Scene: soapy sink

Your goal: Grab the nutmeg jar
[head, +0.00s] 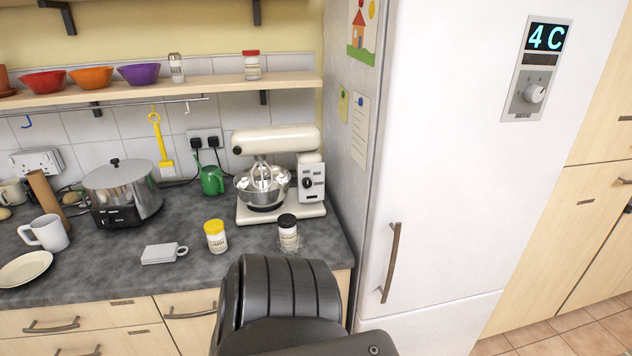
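Several small jars are in view, but their labels are too small to read, so I cannot tell which is the nutmeg jar. A yellow-lidded jar (215,237) stands upright on the grey counter. A black-lidded jar (287,233) stands to its right, in front of the mixer, with pale specks around its base. A red-lidded jar (252,66) and a grey-topped shaker (176,68) stand on the shelf. A dark, ribbed part of my arm rises at the bottom centre, below the black-lidded jar. No gripper fingers show.
A cream stand mixer (278,140) stands behind the jars, and the white fridge (450,150) walls off the right. Bare counter surrounds the yellow-lidded jar.

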